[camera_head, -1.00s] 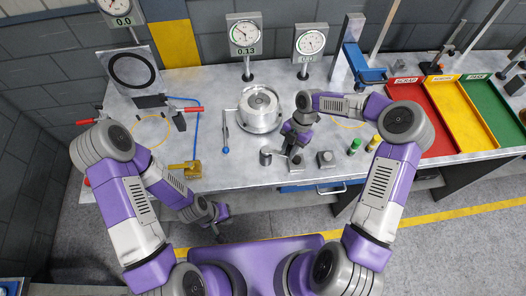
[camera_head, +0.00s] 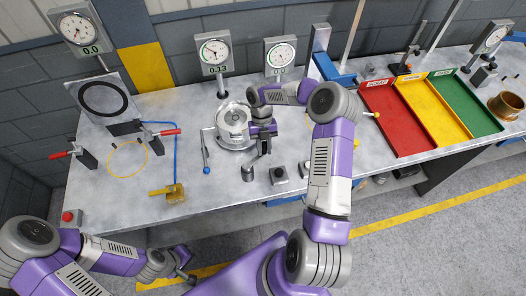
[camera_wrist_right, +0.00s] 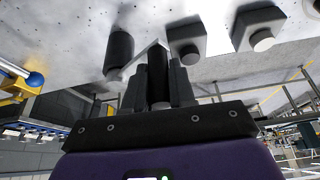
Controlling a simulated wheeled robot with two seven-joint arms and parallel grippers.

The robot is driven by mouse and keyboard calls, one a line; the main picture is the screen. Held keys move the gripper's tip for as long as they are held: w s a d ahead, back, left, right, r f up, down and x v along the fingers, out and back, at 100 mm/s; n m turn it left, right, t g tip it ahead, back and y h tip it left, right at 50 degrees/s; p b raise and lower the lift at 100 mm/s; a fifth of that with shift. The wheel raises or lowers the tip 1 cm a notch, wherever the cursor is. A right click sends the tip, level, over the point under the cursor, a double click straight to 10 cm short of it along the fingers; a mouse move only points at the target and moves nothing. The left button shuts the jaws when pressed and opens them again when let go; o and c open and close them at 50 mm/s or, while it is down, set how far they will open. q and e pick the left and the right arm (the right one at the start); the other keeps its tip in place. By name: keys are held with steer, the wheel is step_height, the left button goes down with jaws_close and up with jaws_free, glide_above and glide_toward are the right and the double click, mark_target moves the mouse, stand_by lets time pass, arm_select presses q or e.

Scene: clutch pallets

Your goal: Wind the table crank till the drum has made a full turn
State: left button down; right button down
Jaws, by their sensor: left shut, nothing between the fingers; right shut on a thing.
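The table crank's dark post (camera_head: 247,173) stands near the table's front edge; the right wrist view shows the post (camera_wrist_right: 118,55) with a pale metal arm running to a dark handle (camera_wrist_right: 158,88). My right gripper (camera_head: 264,148) is shut on that handle, behind and right of the post in the head view. Its fingers (camera_wrist_right: 158,95) sit on both sides of the handle. The silver drum (camera_head: 232,122) is behind the crank, partly hidden by my right gripper and wrist. My left gripper (camera_head: 186,268) is shut and empty, low in front of the table.
Grey blocks with round buttons (camera_head: 278,175) are right of the crank. A brass piece (camera_head: 172,193) lies at the front left. Dial gauges (camera_head: 214,52) stand behind. Red, yellow and green trays (camera_head: 395,115) are at right.

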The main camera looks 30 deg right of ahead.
steer(key=shift+w+d+n+h, duration=0.1)
steer(key=shift+w+n+h, duration=0.3)
steer(key=shift+w+n, duration=0.45)
steer(key=c, duration=1.4)
jaws_free()
steer(key=o, duration=0.4)
steer(key=shift+w+f+n, duration=0.1)
steer(key=shift+w+n, duration=0.05)
steer(key=shift+n, duration=0.1)
steer(key=shift+o, duration=0.2)
steer(key=b+v, duration=0.1)
steer(key=v, duration=0.6)
steer(key=shift+r, duration=0.3)
